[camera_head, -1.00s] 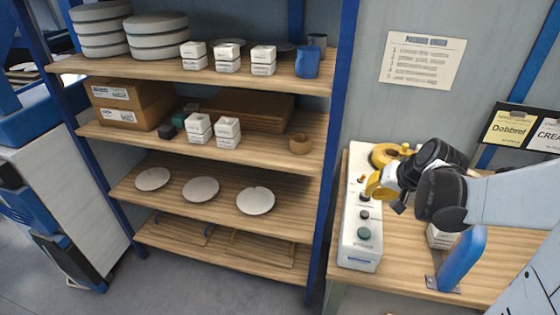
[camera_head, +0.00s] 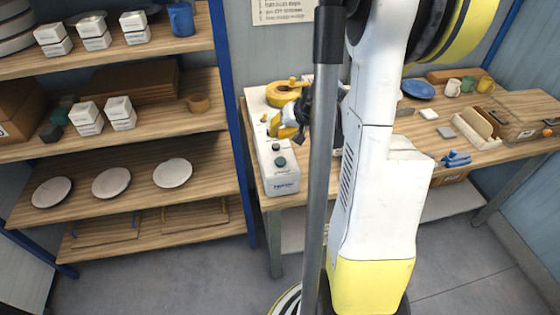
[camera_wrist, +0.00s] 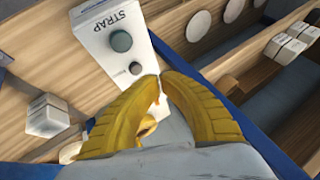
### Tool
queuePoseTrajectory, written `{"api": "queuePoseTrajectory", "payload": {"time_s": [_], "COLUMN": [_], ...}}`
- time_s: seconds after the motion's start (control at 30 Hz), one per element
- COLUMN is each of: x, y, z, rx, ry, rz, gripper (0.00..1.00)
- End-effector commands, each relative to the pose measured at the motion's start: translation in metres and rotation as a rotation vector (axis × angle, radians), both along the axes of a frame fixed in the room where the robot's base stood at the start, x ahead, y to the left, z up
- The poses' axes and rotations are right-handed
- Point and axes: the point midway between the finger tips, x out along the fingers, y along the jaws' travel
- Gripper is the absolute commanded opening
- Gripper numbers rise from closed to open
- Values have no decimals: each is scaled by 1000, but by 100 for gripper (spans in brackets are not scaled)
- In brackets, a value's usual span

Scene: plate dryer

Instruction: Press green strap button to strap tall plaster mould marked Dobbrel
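The strapping machine (camera_head: 283,182) is a long white box on the bench, with a round green button (camera_head: 281,161) on top near its front end. In the wrist view the green button (camera_wrist: 121,41) sits beside the word STRAP, with a smaller dark button (camera_wrist: 136,68) closer to me. My gripper (camera_wrist: 161,78) has yellow fingers with tips together, empty, just short of the dark button and apart from the green one. A white block (camera_wrist: 47,115) stands on the bench at left; its marking is unreadable, so I cannot tell whether it is the Dobbrel mould.
A yellow ring-shaped part (camera_head: 283,93) sits at the machine's far end. Shelving (camera_head: 140,190) with plates and white blocks stands left, its blue post near the machine. My arm hides the bench middle.

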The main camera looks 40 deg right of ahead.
Motion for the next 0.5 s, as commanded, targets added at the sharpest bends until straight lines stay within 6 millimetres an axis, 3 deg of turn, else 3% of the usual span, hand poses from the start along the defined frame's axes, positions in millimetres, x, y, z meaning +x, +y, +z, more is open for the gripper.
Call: {"api": "queuePoseTrajectory", "payload": {"time_s": [0.5], "x": [0], "y": [0], "z": [-70], "rx": [0], "ry": [0], "rz": [0], "gripper": [0]}}
